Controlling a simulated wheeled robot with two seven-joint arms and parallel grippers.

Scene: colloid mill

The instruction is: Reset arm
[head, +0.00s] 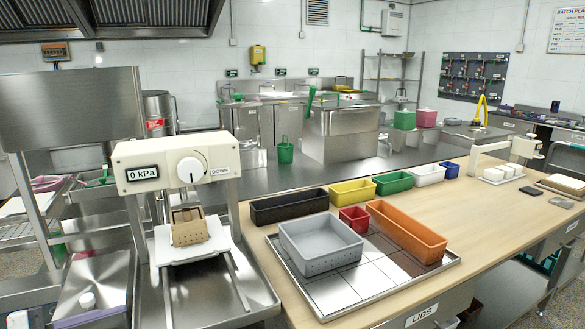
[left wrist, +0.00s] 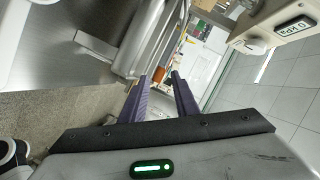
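My left gripper (left wrist: 159,78) shows in the left wrist view, with its two dark purple fingers apart and nothing held between them. It points into open space, and the floor and the side of a metal frame lie beyond it. My right gripper is in neither view. The cream press head (head: 178,160) with a 0 kPa display and a white dial stands at the left of the head view. A perforated tan box (head: 189,228) sits on the white plate (head: 166,247) below it.
A wooden table (head: 473,205) fills the right. On it, a metal tray (head: 337,302) holds a grey perforated bin (head: 318,262), a red bin (head: 354,218) and an orange bin (head: 408,232). Black, yellow, green, white and blue bins line its far side. A steel counter stands behind.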

